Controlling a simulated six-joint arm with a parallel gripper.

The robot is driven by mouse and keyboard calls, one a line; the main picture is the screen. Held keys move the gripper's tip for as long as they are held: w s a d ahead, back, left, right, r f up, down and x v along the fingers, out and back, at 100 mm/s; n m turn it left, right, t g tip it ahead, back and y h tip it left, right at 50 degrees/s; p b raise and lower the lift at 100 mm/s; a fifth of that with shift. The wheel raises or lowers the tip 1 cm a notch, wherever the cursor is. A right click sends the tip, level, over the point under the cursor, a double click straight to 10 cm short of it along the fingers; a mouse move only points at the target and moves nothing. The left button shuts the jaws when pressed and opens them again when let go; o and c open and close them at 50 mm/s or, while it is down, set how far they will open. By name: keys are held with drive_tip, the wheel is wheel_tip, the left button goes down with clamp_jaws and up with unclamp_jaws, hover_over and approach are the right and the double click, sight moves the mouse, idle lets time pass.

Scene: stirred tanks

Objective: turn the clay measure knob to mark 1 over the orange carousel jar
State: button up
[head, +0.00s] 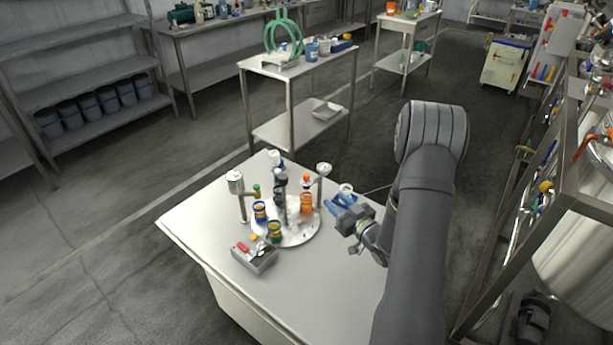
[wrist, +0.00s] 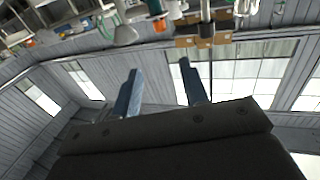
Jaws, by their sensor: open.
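The carousel (head: 298,238) is a round pale plate on the white table. An orange jar (head: 306,204) stands on its right side, below a small orange part (head: 306,180). A blue jar (head: 259,212) and a green jar (head: 275,232) stand on the left and front. Metal measures on posts stand around it, one with a grey cup (head: 235,182) and one with a pale funnel (head: 324,170). I cannot tell which knob is clay or its mark. My gripper (head: 336,203) is open and empty, right of the carousel; its blue fingers show in the wrist view (wrist: 158,78).
A grey box (head: 255,258) with red and yellow parts sits at the table's front left. The table's (head: 330,285) front right is clear apart from my arm above it. A metal frame (head: 535,190) stands at right, and a steel trolley (head: 285,68) behind.

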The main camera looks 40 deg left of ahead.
sight(307, 174)
drive_tip(key=shift+n+g, duration=0.3)
drive_tip(key=shift+g, duration=0.2)
drive_tip(key=x, duration=1.6)
drive_tip(key=shift+w+a+f, duration=0.1)
drive_tip(key=shift+w+f, duration=0.05)
drive_tip(key=shift+w, duration=0.2)
clamp_jaws()
